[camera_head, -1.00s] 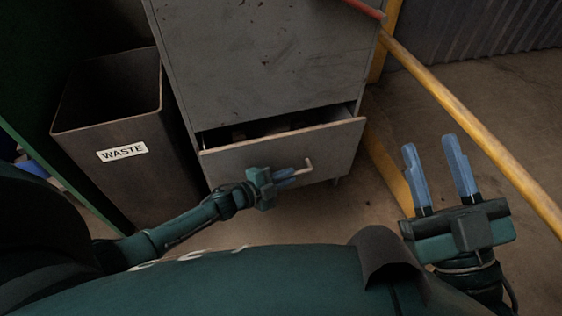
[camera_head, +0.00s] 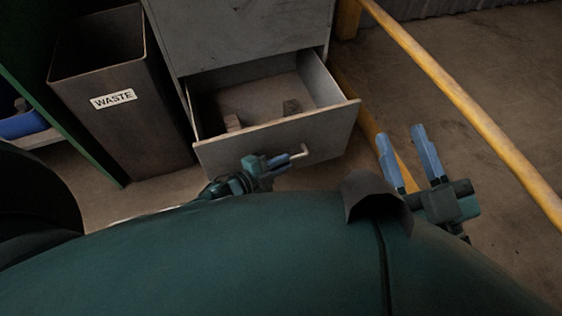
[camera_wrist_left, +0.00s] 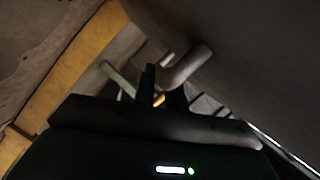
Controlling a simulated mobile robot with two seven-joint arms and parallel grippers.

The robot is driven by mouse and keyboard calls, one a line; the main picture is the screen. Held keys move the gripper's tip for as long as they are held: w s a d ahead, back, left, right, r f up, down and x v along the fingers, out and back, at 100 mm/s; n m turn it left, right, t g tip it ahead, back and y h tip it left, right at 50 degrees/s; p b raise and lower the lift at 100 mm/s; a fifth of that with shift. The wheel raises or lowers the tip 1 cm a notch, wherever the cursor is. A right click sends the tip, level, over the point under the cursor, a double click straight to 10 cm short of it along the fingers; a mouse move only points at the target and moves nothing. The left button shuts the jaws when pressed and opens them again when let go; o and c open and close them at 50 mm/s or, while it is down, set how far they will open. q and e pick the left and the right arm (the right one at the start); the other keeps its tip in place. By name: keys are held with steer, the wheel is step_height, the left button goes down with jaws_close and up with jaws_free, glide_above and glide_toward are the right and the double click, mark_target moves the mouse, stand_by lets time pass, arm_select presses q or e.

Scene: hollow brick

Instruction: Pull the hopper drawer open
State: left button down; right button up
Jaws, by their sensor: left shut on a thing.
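The hopper drawer (camera_head: 228,157) at the bottom of the grey cabinet (camera_head: 235,38) stands well open, and its inside shows. My left gripper (camera_head: 284,161) is shut on the drawer's pale handle (camera_head: 300,152) at the front panel. In the left wrist view the handle (camera_wrist_left: 187,66) runs up from between the dark fingers. My right gripper (camera_head: 406,158) is open and empty, right of the drawer, above the floor.
A dark waste bin (camera_head: 125,130) stands left of the cabinet. A yellow rail (camera_head: 460,105) runs diagonally at the right, with a yellow floor-level bar (camera_head: 355,105) beside the cabinet. A blue container (camera_head: 22,124) shows at the far left. Concrete floor lies open at the right.

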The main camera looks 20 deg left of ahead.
arm_select(q)
steer(key=shift+s+d, duration=0.25)
steer(key=shift+s, duration=0.15)
arm_select(e)
steer(key=shift+s+d+f, duration=0.25)
steer(key=shift+s+d, duration=0.05)
steer(key=shift+s, duration=0.2)
arm_select(q)
steer(key=c, duration=1.5)
jaws_free()
arm_select(e)
steer(key=shift+r, duration=0.1)
arm_select(q)
steer(key=shift+o, duration=0.2)
steer(key=shift+s, duration=0.1)
arm_select(e)
steer(key=shift+r, duration=0.1)
arm_select(q)
steer(key=p+v, duration=0.4)
steer(key=v, duration=0.9)
steer(key=shift+p, duration=0.35)
arm_select(e)
steer(key=shift+s+d+f+h, duration=0.1)
steer(key=shift+d+f+h, duration=0.3)
steer(key=shift+h, duration=0.3)
steer(key=shift+a+r, duration=0.15)
